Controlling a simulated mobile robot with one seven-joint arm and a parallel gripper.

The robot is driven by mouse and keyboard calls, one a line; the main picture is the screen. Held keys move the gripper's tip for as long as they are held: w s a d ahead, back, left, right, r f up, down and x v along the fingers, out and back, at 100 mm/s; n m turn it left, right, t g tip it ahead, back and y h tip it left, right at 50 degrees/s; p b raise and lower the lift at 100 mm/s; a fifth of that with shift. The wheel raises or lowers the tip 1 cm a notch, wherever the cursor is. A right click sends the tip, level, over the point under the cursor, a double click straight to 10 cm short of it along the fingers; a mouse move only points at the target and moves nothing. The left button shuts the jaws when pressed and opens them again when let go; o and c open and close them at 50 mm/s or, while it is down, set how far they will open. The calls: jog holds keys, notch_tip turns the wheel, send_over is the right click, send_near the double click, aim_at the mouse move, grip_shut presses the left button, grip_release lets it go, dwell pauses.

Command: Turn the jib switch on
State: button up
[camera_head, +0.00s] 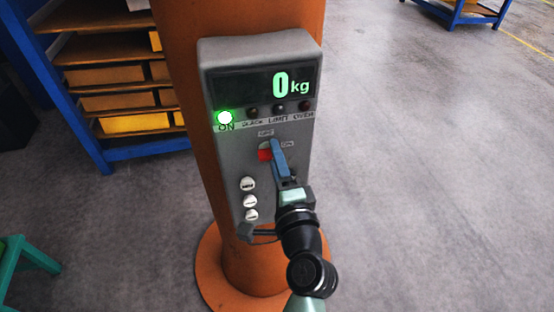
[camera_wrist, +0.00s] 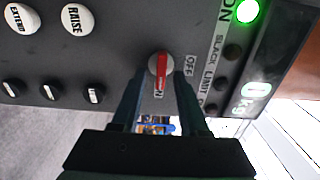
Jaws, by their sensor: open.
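The jib switch is a round pale knob with a red handle (camera_wrist: 161,70) on a grey control box (camera_head: 230,175). In the wrist view the handle points down at the ON label (camera_wrist: 158,94), away from the OFF label (camera_wrist: 189,66). In the head view the red of the switch (camera_head: 264,155) shows just left of my fingers. My gripper (camera_head: 275,147) is at the front of the box. In the wrist view its two open fingers (camera_wrist: 160,82) stand on either side of the handle; I cannot tell whether they touch it. A green lamp (camera_head: 225,118) marked ON is lit.
The display (camera_head: 280,85) reads 0 kg, above dark lamps. Several white buttons, among them RAISE (camera_wrist: 77,18) and EXTEND (camera_wrist: 21,18), sit near the switch. The box is on an orange column (camera_head: 180,60).

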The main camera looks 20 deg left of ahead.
jog(key=shift+s+d, duration=0.1)
jog(key=b+v, duration=0.4)
jog(key=v, duration=0.8)
jog(key=shift+s+d, duration=0.2)
jog(key=shift+s, duration=0.1)
jog(key=shift+r, duration=0.1)
